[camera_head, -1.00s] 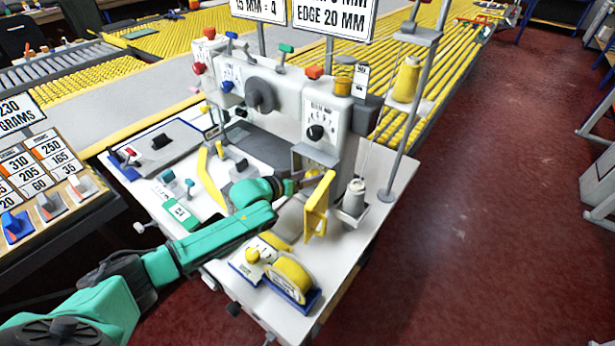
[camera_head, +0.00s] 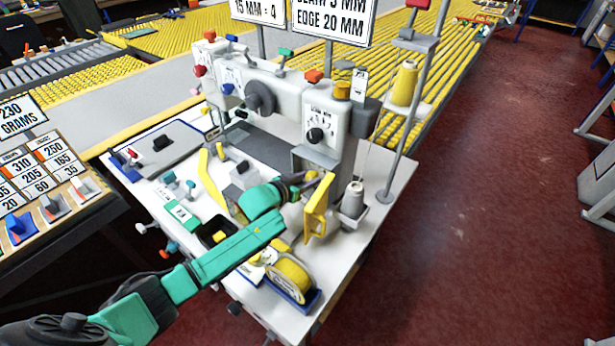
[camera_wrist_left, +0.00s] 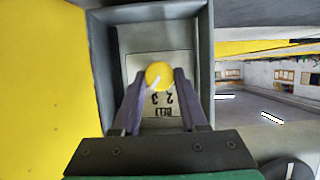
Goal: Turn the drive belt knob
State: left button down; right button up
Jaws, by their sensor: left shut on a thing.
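The yellow drive belt knob (camera_wrist_left: 158,73) sits in a recessed grey housing (camera_wrist_left: 105,45) on the sewing machine, in front of a pale label with upside-down numbers and lettering. A white pointer mark on the knob slants toward the lower left. My left gripper (camera_head: 310,182) reaches under the machine's right end, beside the yellow upright plate (camera_head: 316,208). In the left wrist view its two dark fingers are shut on the knob, one on each side. The knob is hidden in the head view. My right gripper is not in view.
The yellow plate stands close to my left gripper. The machine head (camera_head: 285,97) is above. The red floor to the right is clear.

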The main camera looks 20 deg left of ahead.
pick_arm(q)
jog(key=shift+d+m+t+y+b, duration=0.15)
jog(key=shift+m+t+y+b, duration=0.2)
jog(key=shift+m+y, duration=0.45)
jog(key=shift+m, duration=0.3)
jog(key=shift+c, duration=2.2)
grip_release()
jog(key=shift+s, duration=0.1)
jog(key=v, duration=1.4)
jog(key=shift+s, duration=0.3)
